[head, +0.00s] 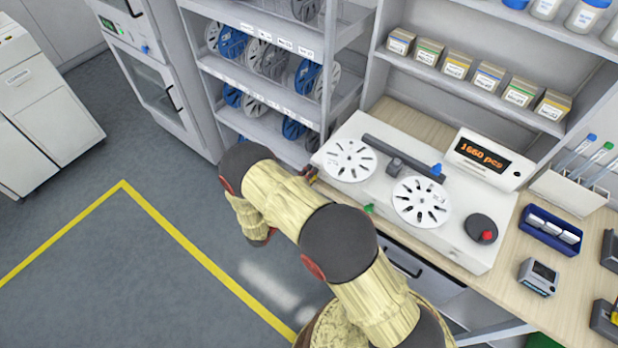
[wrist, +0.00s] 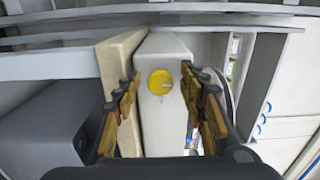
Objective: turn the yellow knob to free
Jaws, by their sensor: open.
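The yellow knob (wrist: 160,82) is a round disc on the narrow end face of the white reel counter (wrist: 160,130), with a small pale mark on its right part. In the wrist view my gripper (wrist: 161,88) is open and empty, one finger on each side of the knob, with gaps to it. I cannot tell how far the fingertips are from that face. In the head view the counter (head: 374,206) lies on the bench, and my gripper (head: 310,176) is at its left end, mostly hidden behind my arm. The knob is hidden there.
The wooden bench edge (wrist: 119,65) runs close beside the left finger. Behind stands a rack (head: 265,85) of blue and white reels. A blue tray (head: 550,230) and a small grey device (head: 538,277) stand right of the counter. The floor at left is open.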

